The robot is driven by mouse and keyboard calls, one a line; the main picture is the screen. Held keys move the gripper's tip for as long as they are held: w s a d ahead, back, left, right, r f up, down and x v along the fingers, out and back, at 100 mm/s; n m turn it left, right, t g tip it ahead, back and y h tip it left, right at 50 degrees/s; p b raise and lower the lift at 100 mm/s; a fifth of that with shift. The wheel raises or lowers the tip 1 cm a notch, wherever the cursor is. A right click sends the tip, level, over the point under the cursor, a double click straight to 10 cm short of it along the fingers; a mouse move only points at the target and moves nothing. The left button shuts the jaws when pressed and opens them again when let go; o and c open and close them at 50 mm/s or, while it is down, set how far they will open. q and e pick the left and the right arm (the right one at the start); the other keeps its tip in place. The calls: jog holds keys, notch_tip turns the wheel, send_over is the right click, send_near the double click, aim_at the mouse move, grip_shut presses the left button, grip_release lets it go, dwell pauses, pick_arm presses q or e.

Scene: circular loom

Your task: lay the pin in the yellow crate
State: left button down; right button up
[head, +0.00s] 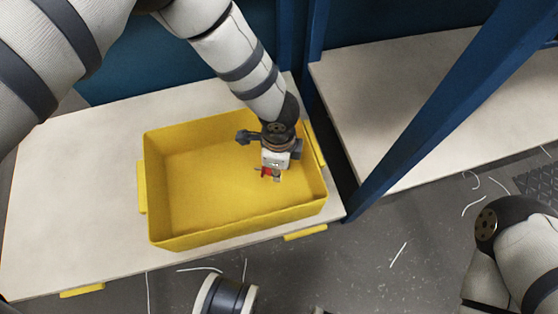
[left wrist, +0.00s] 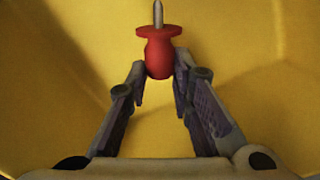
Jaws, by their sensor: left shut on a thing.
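The yellow crate (head: 190,232) stands on a pale tabletop, open side up, and looks empty inside. My left gripper (head: 271,178) is over the right part of the crate, pointing down. In the left wrist view it (left wrist: 159,75) is shut on the red handle of the pin (left wrist: 159,52). The pin has a red collar and a grey metal shank that points away from the gripper. In the head view only a little red of the pin (head: 265,171) shows beside the fingers. I cannot tell whether the pin touches the crate floor. My right gripper is not in view.
Blue posts (head: 425,110) stand close to the right of the crate. A second pale table (head: 400,95) lies beyond them. The pale table (head: 80,190) is bare left of the crate. White thread scraps (head: 398,253) lie on the grey floor.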

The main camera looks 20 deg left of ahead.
pick_arm(q)
jog(key=shift+f, duration=0.7)
jog(key=c, duration=1.3)
grip_release()
jog(key=shift+b, duration=0.3)
jog(key=shift+c, duration=0.2)
notch_tip(320, 180, up, 12)
